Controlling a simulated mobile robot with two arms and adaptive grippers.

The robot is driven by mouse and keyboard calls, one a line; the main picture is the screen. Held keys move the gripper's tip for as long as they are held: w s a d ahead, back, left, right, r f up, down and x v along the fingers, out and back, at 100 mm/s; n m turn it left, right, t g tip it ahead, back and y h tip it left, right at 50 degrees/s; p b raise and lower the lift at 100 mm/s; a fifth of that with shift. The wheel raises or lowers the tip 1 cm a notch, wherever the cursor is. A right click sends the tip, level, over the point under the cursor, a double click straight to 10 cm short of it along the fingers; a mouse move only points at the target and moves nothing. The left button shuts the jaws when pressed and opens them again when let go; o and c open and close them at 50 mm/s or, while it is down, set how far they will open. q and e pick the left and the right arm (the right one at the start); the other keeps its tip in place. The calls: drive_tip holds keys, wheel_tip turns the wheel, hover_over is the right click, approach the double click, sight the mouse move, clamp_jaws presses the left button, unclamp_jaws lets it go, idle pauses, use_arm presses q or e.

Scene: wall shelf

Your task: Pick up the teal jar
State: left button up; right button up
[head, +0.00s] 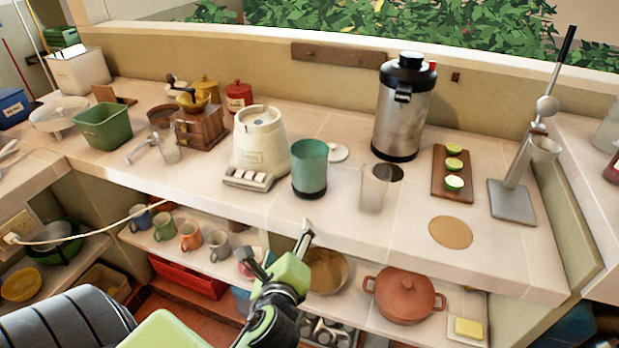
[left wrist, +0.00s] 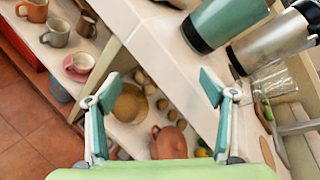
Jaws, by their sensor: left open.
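The teal jar (head: 310,168) has a dark base and stands upright on the counter, right of the cream blender base. It also shows in the left wrist view at the top (left wrist: 222,22), beyond the fingers and right of centre. My left gripper (head: 274,246) is open and empty, in front of the counter's front edge and below the jar, apart from it. Its two fingers show spread in the left wrist view (left wrist: 153,92). My right gripper is not in view.
A clear glass (head: 374,188) stands close to the jar's right, the cream blender base (head: 259,145) close to its left. A steel dispenser (head: 404,105) stands behind right. The counter edge (head: 340,228) lies between gripper and jar. A lower shelf holds mugs and a terracotta pot (head: 404,296).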

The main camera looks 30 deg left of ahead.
sight(305, 179)
use_arm(q)
drive_tip(key=w+r+m+t+y, duration=0.1)
drive_tip(key=w+r+m+t, duration=0.3)
drive_tip(key=r+m, duration=0.45)
drive_tip(key=shift+m, duration=0.65)
drive_tip(key=x, duration=0.2)
drive_tip(key=p+x, duration=0.1)
drive_tip(key=x, duration=0.4)
drive_tip(key=shift+w+d+f, duration=0.15)
drive_tip(key=shift+w+f, duration=0.15)
drive_tip(key=shift+w+p, duration=0.3)
drive_tip(key=shift+w, duration=0.1)
drive_tip(key=x, duration=0.5)
drive_tip(key=shift+d+f+p, duration=0.1)
drive_tip(key=shift+d+p, duration=0.05)
drive_tip(key=shift+p, duration=0.15)
drive_tip(key=c, duration=1.6)
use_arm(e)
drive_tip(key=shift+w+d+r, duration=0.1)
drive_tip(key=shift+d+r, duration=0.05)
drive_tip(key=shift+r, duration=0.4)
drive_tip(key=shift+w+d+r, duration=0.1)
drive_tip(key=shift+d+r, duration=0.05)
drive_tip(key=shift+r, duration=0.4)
